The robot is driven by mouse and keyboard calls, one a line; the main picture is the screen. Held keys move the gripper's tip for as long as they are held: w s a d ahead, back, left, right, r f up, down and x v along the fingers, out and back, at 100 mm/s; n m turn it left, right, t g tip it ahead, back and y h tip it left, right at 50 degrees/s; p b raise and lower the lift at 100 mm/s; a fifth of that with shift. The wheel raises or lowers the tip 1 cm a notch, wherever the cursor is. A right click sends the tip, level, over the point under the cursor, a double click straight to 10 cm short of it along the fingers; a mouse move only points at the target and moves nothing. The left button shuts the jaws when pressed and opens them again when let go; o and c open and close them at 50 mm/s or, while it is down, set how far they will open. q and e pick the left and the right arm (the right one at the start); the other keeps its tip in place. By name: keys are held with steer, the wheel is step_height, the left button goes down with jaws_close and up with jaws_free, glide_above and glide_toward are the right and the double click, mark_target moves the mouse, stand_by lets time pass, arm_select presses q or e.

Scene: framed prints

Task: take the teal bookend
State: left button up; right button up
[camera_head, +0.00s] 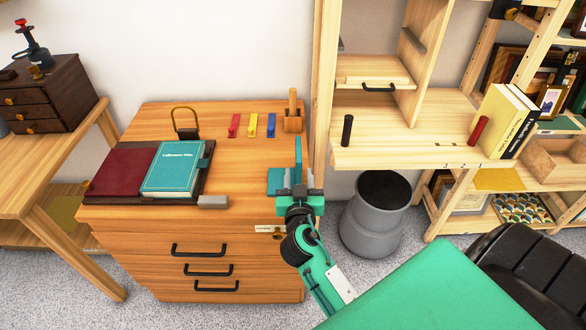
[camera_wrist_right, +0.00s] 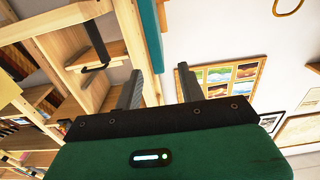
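The teal bookend (camera_head: 275,181) stands at the right end of the wooden dresser top, with a flat base and a thin upright plate. My right gripper (camera_head: 297,190) is at its near side, overlapping its lower part in the head view. In the right wrist view, the gripper (camera_wrist_right: 159,85) has its two dark fingers spread apart. Contact cannot be made out. My left gripper is out of view.
A dark tray (camera_head: 205,187) holds a maroon book and a teal book (camera_head: 176,168). A grey block (camera_head: 213,202) sits near the front edge. Red, yellow and blue items and a wooden holder (camera_head: 292,122) stand behind. A shelf unit (camera_head: 400,148) and grey bin (camera_head: 372,220) are right.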

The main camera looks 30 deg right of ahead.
mark_target(299, 156)
steer(key=x, duration=0.3)
steer(key=shift+s, duration=0.1)
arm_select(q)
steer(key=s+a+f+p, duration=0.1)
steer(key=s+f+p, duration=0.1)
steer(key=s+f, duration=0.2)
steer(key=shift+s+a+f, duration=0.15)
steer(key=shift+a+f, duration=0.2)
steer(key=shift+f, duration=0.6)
arm_select(e)
steer(key=shift+x, duration=2.6)
steer(key=shift+d+f, duration=0.15)
jaws_close()
